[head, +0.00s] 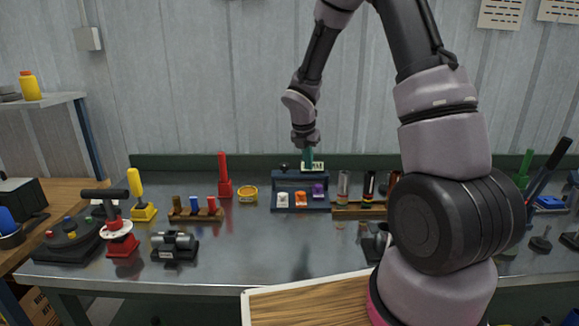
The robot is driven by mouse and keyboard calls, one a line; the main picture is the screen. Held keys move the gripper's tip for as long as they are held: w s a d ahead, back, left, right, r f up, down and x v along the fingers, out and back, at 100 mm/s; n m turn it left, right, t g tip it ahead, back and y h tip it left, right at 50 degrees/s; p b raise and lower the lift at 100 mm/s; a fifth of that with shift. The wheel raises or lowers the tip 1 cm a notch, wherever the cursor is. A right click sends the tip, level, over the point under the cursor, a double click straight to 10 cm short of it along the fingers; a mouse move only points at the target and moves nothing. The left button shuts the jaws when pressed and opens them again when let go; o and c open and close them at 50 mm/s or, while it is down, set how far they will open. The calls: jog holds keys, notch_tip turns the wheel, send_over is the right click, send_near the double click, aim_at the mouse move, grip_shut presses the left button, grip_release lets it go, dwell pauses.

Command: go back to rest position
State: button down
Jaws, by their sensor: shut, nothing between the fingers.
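My gripper (308,158) hangs at the end of my arm, pointing down above the back of the metal workbench (290,256). It is directly over a dark blue stand (287,182) holding a white, an orange and a purple piece. The fingers look small and greenish, with nothing visible held between them. Whether they touch the stand cannot be told from this view. My arm arches up out of the top of the picture and comes down at right, hiding part of the bench.
On the bench are a red lever (224,178), a yellow ring (248,194), a wooden block with coloured pegs (196,214), and a small motor-like device (174,246). A wooden board (300,304) is at the front. The front middle of the bench is clear.

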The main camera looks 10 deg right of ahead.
jog(key=s+d+r+m+t+y, duration=0.1)
jog(key=s+d+r+m, duration=0.1)
jog(key=s+r+m, duration=0.55)
jog(key=s+d+r+m+t, duration=0.1)
jog(key=s+r+m, duration=0.3)
jog(key=r+m, duration=0.65)
jog(key=s+a+r+m+t+y, duration=0.1)
jog(key=s+r+m, duration=0.4)
jog(key=s+m, duration=0.2)
jog(key=s+a+r+m+t+y, duration=0.1)
jog(key=s+r+m+y, duration=0.1)
jog(key=s+r+m, duration=0.2)
jog(key=s+m, duration=0.3)
jog(key=s, duration=0.2)
jog(key=shift+r, duration=0.35)
